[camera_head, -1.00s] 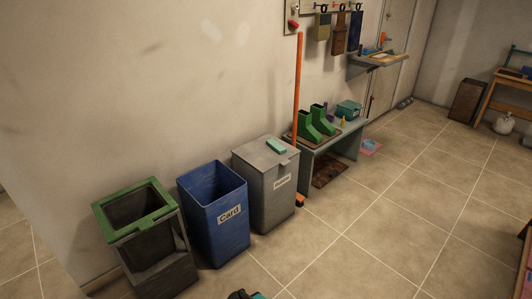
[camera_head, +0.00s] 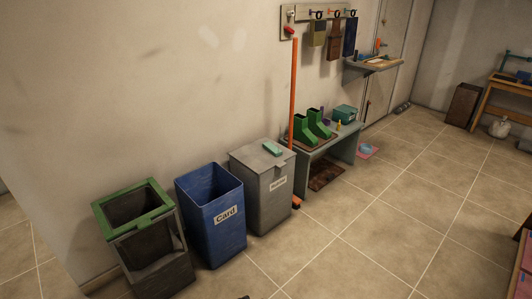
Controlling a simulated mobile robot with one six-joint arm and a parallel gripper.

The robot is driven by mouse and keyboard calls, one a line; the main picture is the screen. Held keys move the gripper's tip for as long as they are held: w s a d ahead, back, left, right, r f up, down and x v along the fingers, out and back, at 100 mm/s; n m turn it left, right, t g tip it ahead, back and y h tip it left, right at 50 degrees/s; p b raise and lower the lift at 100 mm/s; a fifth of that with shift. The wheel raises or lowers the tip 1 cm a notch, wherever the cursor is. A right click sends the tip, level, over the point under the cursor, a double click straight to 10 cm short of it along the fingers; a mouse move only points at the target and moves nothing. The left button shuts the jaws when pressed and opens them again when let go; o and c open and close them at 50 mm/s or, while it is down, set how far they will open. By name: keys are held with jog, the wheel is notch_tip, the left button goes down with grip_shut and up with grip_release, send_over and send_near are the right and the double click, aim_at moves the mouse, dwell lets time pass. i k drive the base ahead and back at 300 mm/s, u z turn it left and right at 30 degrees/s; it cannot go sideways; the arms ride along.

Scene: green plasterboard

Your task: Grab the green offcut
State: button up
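A small pale green block (camera_head: 272,149), which looks like the green offcut, lies flat on the closed lid of the grey bin (camera_head: 268,195). Nothing touches it from above. Only a small dark tip (camera_head: 244,297) shows at the bottom edge of the picture, probably part of my gripper. It is well below and apart from the green block, in front of the bins. Its fingers are cut off by the frame, so I cannot see whether they are open or hold anything.
A blue bin (camera_head: 212,215) labelled "Card" and a green-rimmed open bin (camera_head: 135,215) stand left of the grey bin. An orange pole (camera_head: 294,100) leans behind its right side. A bench (camera_head: 335,148) with green boots stands beyond. The tiled floor (camera_head: 380,225) in front is mostly clear.

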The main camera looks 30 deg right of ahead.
aim_at(274, 150)
jog(key=z, duration=0.1)
jog(key=i, duration=0.95)
jog(key=u, duration=0.05)
